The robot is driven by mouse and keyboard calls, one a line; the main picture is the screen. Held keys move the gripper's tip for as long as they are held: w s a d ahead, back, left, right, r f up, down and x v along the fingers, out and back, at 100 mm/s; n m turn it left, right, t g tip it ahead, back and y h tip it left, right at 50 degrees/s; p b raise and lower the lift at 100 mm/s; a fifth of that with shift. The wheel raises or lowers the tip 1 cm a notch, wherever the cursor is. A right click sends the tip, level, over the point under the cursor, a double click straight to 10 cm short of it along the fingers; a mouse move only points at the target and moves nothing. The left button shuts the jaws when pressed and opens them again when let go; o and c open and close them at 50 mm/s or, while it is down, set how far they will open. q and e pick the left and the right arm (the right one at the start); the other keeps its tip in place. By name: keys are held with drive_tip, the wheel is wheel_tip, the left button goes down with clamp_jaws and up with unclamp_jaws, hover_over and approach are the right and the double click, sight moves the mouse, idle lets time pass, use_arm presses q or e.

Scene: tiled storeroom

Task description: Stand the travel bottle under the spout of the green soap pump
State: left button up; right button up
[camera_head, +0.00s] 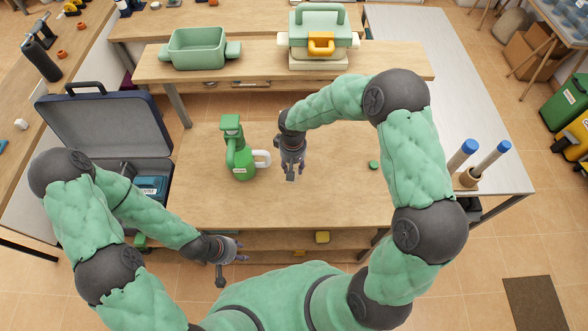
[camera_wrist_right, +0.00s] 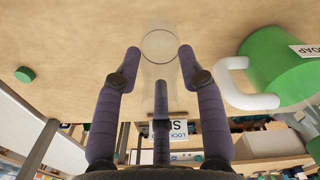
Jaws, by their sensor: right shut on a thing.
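The green soap pump (camera_head: 242,162) stands upright on the wooden table, with a green head on top and a white handle on its right side. Its green body and white handle also show at the right of the right wrist view (camera_wrist_right: 285,70). My right gripper (camera_head: 291,172) is just right of the pump, pointing down. In its wrist view it is shut on a clear travel bottle (camera_wrist_right: 159,45), whose round outline shows between the fingertips; the bottle is hard to make out in the head view. My left gripper (camera_head: 240,250) is open and empty at the table's front edge.
A small green disc (camera_head: 373,165) lies on the table to the right. A tan holder (camera_head: 467,180) with blue-topped tubes stands further right. An open dark case (camera_head: 105,125) is at the left. A raised shelf (camera_head: 260,62) with a green tub runs behind.

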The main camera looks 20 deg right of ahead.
sight(294, 170)
drive_tip(key=shift+w+d+f, duration=0.1)
drive_tip(key=shift+w+f, duration=0.1)
drive_tip(key=shift+f, duration=0.1)
drive_tip(key=shift+w+d+f+b, duration=0.15)
drive_tip(key=shift+f+b, duration=0.15)
drive_tip(key=shift+f, duration=1.35)
drive_tip(key=o, duration=1.1)
drive_tip(key=shift+f, duration=0.15)
